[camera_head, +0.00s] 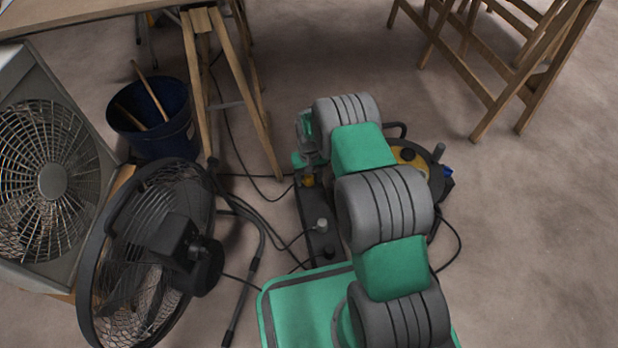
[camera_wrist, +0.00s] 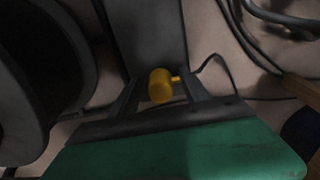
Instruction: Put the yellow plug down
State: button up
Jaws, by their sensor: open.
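The yellow plug (camera_wrist: 160,86) is between the two fingers of my gripper (camera_wrist: 160,80) in the wrist view. The fingers stand apart on either side of it, and a gap shows beside the plug. It also shows as a small yellow spot (camera_head: 308,181) in the head view, beside the far end of the dark power strip (camera_head: 320,215). My gripper (camera_head: 307,165) is there too, partly hidden by my arm. I cannot tell whether the plug rests on the strip or the floor. A dark cord runs close to the plug in the wrist view.
A grey plug (camera_head: 322,225) stands on the strip. A round black and yellow machine (camera_head: 412,160) is right of my arm. Left are a black fan (camera_head: 150,250), a box fan (camera_head: 50,180), a blue bucket (camera_head: 155,125) and a trestle (camera_head: 235,90).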

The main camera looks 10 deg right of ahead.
notch_tip(320, 180, up, 13)
jog(key=p, duration=0.5)
notch_tip(320, 180, up, 17)
jog(key=t, duration=0.1)
send_over(309, 176)
jog(key=s, duration=0.7)
jog(key=s+r+t, duration=0.1)
jog(key=s+r, duration=0.3)
jog(key=s, duration=0.6)
jog(key=s+r, duration=0.4)
jog(key=s, duration=0.6)
notch_tip(309, 176, up, 41)
jog(key=w+t+p, duration=0.1)
jog(key=w+p, duration=0.1)
jog(key=p, duration=3.5)
jog(key=shift+a+p, duration=0.15)
jog(key=shift+p, duration=0.2)
